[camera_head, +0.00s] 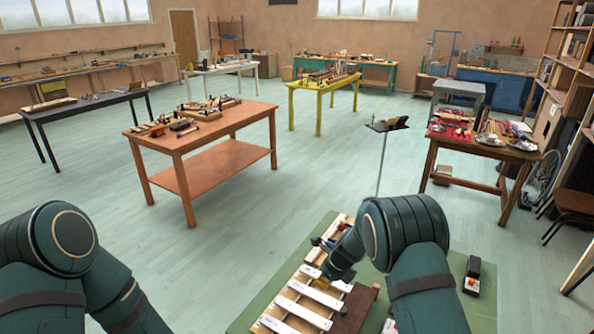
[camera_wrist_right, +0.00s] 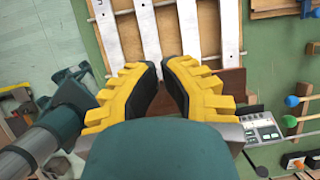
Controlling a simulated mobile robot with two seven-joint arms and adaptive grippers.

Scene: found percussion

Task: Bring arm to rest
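My right arm comes in from the lower right in the head view.
The instrument lies on a green surface (camera_head: 456,306), with a small black and red object (camera_head: 472,276) at its right. A thin stand (camera_head: 381,160) rises behind. A brown table (camera_head: 210,129) and a right-hand table (camera_head: 489,148) hold many items. Pale floor between is open.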

